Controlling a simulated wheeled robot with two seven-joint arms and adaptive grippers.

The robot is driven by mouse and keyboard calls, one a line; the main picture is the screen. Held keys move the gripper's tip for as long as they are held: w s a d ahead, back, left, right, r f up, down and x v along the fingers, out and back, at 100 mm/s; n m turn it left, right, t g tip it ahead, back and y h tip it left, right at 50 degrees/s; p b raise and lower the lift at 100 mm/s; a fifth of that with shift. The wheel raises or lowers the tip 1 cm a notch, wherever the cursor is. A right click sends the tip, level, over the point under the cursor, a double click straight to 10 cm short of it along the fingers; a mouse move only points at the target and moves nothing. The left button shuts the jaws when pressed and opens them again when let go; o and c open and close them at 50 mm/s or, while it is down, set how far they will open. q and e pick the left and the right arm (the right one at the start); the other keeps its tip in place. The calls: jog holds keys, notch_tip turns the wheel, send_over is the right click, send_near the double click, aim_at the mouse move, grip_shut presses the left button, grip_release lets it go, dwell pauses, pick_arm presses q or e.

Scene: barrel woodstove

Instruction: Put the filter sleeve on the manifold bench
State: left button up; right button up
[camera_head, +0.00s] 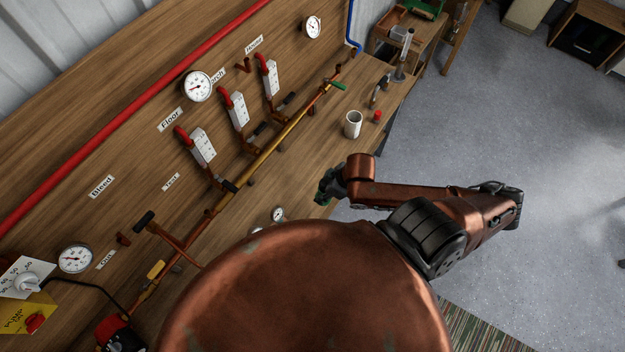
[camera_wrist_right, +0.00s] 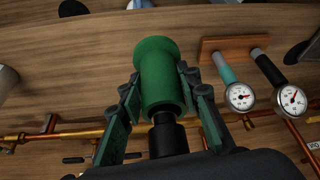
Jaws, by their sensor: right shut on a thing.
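My right gripper (camera_head: 323,195) is over the wooden manifold bench (camera_head: 322,155), at the end of my copper-coloured arm. In the right wrist view, the right gripper (camera_wrist_right: 161,78) is shut on a green flanged cylinder (camera_wrist_right: 162,70), which looks like the filter sleeve. A finger lies on each side of it, and a black cylindrical part shows at its near end. Bare wood of the bench (camera_wrist_right: 60,95) shows behind the sleeve; I cannot tell the gap between them. In the head view the sleeve is mostly hidden by the gripper. My left gripper is not in view.
A white cup (camera_head: 353,126) and a small red item (camera_head: 377,116) stand near the bench's right edge. Two handled gauges (camera_wrist_right: 240,97) sit in a wooden rack (camera_wrist_right: 225,46). A copper pipe (camera_head: 265,155) with valves runs along the bench's back.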

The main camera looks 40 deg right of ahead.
jog(key=shift+s+d, duration=0.15)
jog(key=shift+s, duration=0.15)
jog(key=shift+w+d+f, duration=0.15)
jog(key=shift+w, duration=0.1)
jog(key=w+d+f, duration=0.1)
jog(key=w+f, duration=0.1)
jog(key=w, duration=0.1)
jog(key=w+d+f+p, duration=0.1)
jog(key=w+f, duration=0.2)
jog(key=w, duration=0.1)
jog(key=w+d+f, duration=0.2)
jog(key=w+f, duration=0.1)
jog(key=w, duration=0.1)
jog(key=shift+w+f, duration=0.15)
jog(key=shift+w, duration=0.05)
jog(key=shift+w+d+f, duration=0.15)
jog(key=shift+w+f, duration=0.25)
jog(key=shift+f, duration=0.15)
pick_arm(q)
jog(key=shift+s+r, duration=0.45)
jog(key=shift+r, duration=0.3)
pick_arm(e)
jog(key=shift+w+f, duration=0.1)
jog(key=shift+f, duration=1.6)
jog(key=shift+f, duration=0.1)
jog(key=o, duration=1.2)
jog(key=shift+d, duration=0.1)
